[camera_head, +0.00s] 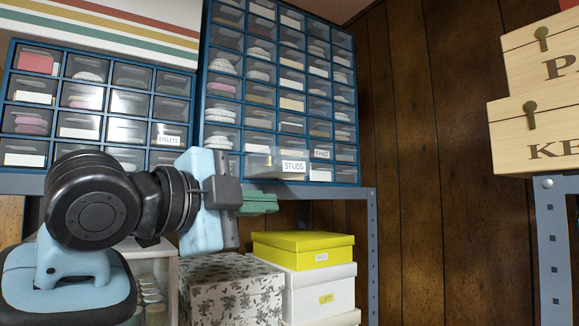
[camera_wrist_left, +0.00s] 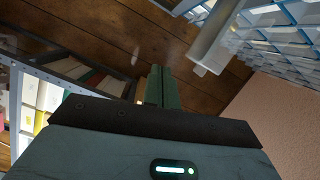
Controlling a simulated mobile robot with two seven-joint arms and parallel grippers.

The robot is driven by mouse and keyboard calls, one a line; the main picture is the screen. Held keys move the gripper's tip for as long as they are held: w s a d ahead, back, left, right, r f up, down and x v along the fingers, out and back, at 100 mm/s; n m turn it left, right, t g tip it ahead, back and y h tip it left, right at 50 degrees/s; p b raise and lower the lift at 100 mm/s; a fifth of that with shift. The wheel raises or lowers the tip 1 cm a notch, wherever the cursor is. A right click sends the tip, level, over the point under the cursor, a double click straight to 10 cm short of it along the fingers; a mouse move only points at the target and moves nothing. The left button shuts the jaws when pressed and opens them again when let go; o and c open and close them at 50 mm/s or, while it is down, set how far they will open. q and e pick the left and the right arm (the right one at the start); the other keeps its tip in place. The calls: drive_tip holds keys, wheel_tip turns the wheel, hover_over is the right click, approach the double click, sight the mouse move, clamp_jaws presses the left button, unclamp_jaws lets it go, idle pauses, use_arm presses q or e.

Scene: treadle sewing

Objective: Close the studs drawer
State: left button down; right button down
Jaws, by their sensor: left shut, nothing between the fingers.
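The studs drawer (camera_head: 268,166), clear with a white STUDS label, is in the bottom row of the tall blue cabinet (camera_head: 202,100). It juts out in front of the drawers around it, so it stands open. My left gripper (camera_head: 272,203) is just below the drawer's front, with a small gap between them in the picture. Its green fingers are together and empty; they also show in the left wrist view (camera_wrist_left: 159,85). In that view a pale drawer-like piece (camera_wrist_left: 217,38), likely the studs drawer, juts out from the cabinet. My right gripper is not in view.
A shorter blue drawer cabinet (camera_head: 9,80) stands to the left. Below the shelf are a yellow box (camera_head: 303,240), a white box (camera_head: 303,290) and a floral box (camera_head: 225,285). Wooden boxes (camera_head: 530,140) sit on a rack at right. The panelled wall between is clear.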

sight(261, 158)
use_arm(q)
drive_tip(key=s+r+m, duration=0.3)
drive_tip(key=s+r, duration=0.4)
drive_tip(key=s, duration=0.1)
drive_tip(key=w+d, duration=0.1)
drive_tip(key=w, duration=0.2)
drive_tip(key=w+d, duration=0.2)
drive_tip(key=w, duration=0.2)
drive_tip(key=w+d, duration=0.1)
drive_tip(key=w, duration=0.2)
drive_tip(key=shift+w+d+r, duration=0.2)
drive_tip(key=shift+w+d, duration=0.1)
drive_tip(key=shift+w, duration=0.1)
drive_tip(key=shift+w+a, duration=0.15)
drive_tip(key=shift+w, duration=0.1)
drive_tip(key=w+a, duration=0.1)
drive_tip(key=w, duration=0.1)
drive_tip(key=w+a, duration=0.4)
drive_tip(key=w, duration=0.1)
drive_tip(key=shift+s, duration=0.1)
